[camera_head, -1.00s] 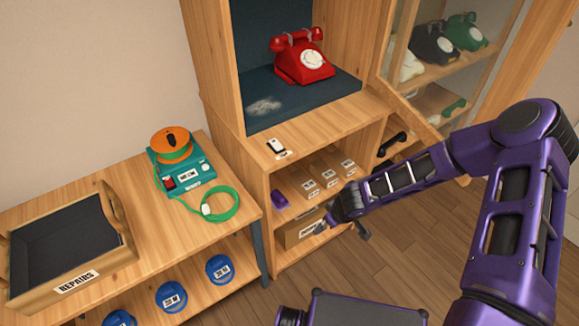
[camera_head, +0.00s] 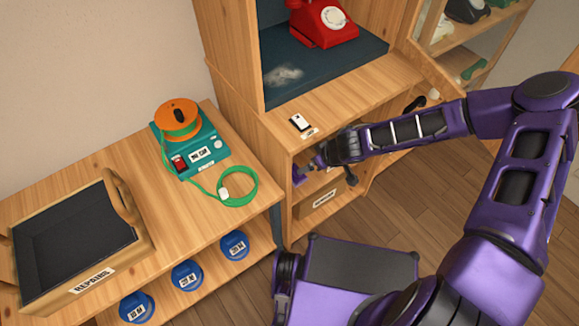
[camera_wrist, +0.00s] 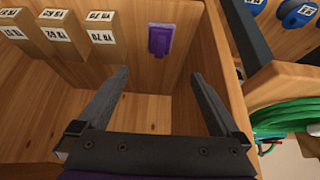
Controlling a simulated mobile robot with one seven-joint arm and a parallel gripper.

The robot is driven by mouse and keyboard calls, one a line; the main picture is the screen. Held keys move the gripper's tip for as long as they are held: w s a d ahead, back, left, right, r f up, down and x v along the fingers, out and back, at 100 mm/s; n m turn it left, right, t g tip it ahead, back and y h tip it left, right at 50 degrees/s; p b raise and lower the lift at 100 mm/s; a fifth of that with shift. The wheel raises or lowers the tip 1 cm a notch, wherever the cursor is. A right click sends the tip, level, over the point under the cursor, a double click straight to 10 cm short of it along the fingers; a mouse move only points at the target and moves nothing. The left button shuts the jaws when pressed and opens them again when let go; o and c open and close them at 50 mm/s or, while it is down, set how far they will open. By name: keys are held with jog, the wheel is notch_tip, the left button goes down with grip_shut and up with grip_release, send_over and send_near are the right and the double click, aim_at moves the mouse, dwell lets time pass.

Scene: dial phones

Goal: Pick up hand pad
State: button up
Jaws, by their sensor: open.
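The hand pad, which I take to be the small purple block, shows in the wrist view (camera_wrist: 160,38) by the wall of a wooden shelf compartment. In the head view the pad (camera_head: 299,176) is partly hidden by my gripper (camera_head: 316,164). In the wrist view my gripper (camera_wrist: 160,74) has its two dark fingers spread wide with nothing between them. The pad is beyond the fingertips, roughly in line with the gap and apart from both fingers.
Labelled boxes (camera_wrist: 68,28) stand beside the pad in the compartment. The compartment's side wall (camera_wrist: 222,50) runs close to one finger. A green cord (camera_wrist: 290,125) lies outside it. A red phone (camera_head: 322,22) and a small white-topped device (camera_head: 300,122) are above.

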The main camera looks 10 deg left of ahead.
aim_at(296, 169)
jog(key=b+x, duration=0.2)
jog(key=x, duration=1.5)
jog(key=shift+w+a+f, duration=0.2)
jog(key=shift+a, duration=0.1)
jog(key=shift+c, duration=0.2)
jog(key=c, duration=1.3)
jog(key=shift+r, duration=0.2)
jog(key=shift+r, duration=0.2)
jog(key=s+d, duration=0.8)
jog(key=d, duration=0.1)
jog(key=s+d, duration=0.4)
jog(key=shift+d+r, duration=0.2)
jog(key=shift+r, duration=0.2)
